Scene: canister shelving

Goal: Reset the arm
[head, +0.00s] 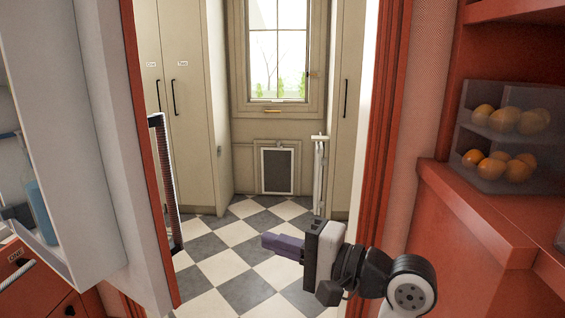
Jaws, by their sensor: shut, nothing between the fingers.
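My gripper (283,244) shows in the head view at lower middle, on the end of my arm. Its purple fingers point left and are shut, with nothing held. It hangs in the air in front of a doorway, above the checkered floor as seen from here. The arm reaches in from the lower right, with a white and dark wrist behind the fingers. No canister shows clearly in this view.
A red door frame (385,150) stands right of centre. A red counter (470,215) holds clear bins of oranges (505,165) at right. Beyond the doorway are tall cabinets (180,120), a window (278,50) and open checkered floor (245,290).

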